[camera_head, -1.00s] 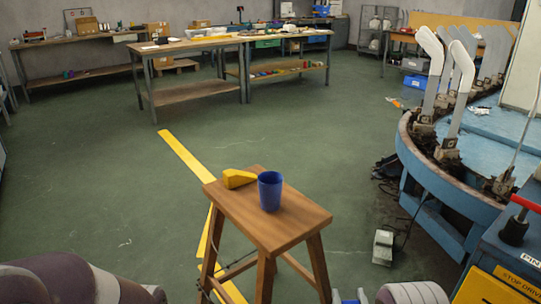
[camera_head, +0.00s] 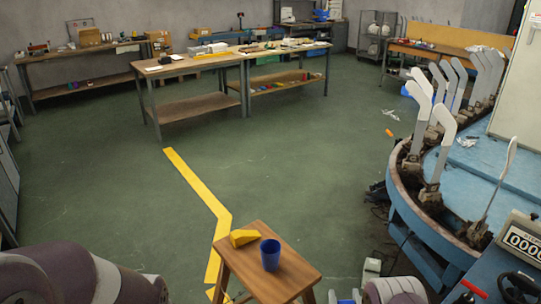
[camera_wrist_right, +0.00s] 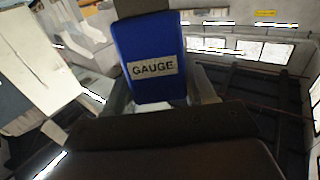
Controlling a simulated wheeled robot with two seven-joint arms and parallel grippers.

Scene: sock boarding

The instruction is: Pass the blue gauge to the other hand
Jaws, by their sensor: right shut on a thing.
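The blue gauge (camera_wrist_right: 152,55) is a block with a white label reading GAUGE. It fills the upper middle of the right wrist view, held in my right gripper (camera_wrist_right: 163,98), which is shut on it. My left arm comes in at the bottom left of the head view. Its gripper is out of the picture.
A wooden stool (camera_head: 288,285) stands low in front, bearing a blue cup (camera_head: 270,254) and a yellow wedge (camera_head: 244,238). A round blue machine (camera_head: 432,250) with several upright white boards (camera_head: 440,135) is at the right. Green floor (camera_head: 310,165) is open towards the workbenches (camera_head: 190,65).

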